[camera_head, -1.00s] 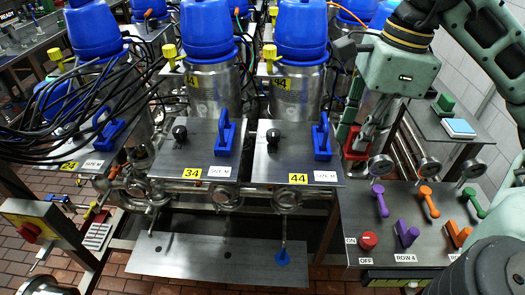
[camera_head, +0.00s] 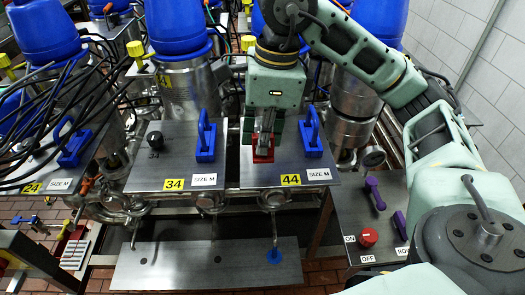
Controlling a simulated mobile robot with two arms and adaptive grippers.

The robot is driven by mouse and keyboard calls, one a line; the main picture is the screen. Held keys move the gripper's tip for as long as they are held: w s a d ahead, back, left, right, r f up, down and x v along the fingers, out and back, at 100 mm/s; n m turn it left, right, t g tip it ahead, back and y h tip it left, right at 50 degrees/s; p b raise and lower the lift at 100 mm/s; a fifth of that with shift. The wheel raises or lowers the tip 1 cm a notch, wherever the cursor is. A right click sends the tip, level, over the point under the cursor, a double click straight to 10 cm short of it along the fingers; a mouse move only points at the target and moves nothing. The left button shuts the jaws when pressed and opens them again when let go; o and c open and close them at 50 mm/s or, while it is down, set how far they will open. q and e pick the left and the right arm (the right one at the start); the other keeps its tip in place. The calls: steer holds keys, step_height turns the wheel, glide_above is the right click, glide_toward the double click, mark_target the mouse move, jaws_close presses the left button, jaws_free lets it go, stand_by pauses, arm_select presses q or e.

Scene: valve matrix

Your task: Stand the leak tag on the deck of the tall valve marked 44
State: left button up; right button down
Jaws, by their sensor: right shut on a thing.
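The deck of the valve marked 44 (camera_head: 245,176) is a grey plate with a yellow 44 label (camera_head: 290,180) and a white SIZE M label. A blue handle (camera_head: 311,134) stands at its right. My right gripper (camera_head: 264,139) points down over this deck, shut on a red piece that looks like the leak tag (camera_head: 263,157). The red foot is low over the deck, left of the blue handle. I cannot tell whether it touches. The gripper hides the deck's black knob and part of the tag. My left gripper is not in view.
The neighbouring deck marked 34 (camera_head: 176,171) has a black knob (camera_head: 155,140) and a blue handle (camera_head: 205,139). A control panel (camera_head: 350,219) with a red button and purple levers is at right. Black cables crowd the left. A lower plate (camera_head: 185,265) lies in front.

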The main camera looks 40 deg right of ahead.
steer(key=shift+s+f, duration=0.2)
steer(key=shift+f, duration=1.55)
steer(key=shift+w+f, duration=0.1)
steer(key=shift+f, duration=0.25)
steer(key=c, duration=1.8)
jaws_free()
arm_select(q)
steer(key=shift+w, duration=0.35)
arm_select(e)
steer(key=shift+o, duration=0.2)
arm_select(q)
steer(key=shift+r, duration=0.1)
